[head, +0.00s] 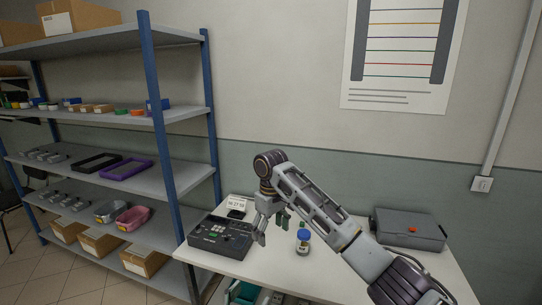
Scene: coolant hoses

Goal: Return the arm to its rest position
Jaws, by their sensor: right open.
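My right arm reaches in from the lower right over a white table (285,268). My right gripper (265,228) points down above the table, beside the right end of a black device with buttons (217,238). It is open, and I see nothing held between its fingers. Whether a finger touches the device I cannot tell. My left gripper is not in view. No hose can be made out.
A small jar with a blue lid (303,242) stands close to my right forearm. A white display (236,204) stands behind the device. A grey case (410,229) lies at the table's right. A blue-posted shelf (112,178) stands left. Clear tabletop lies in front.

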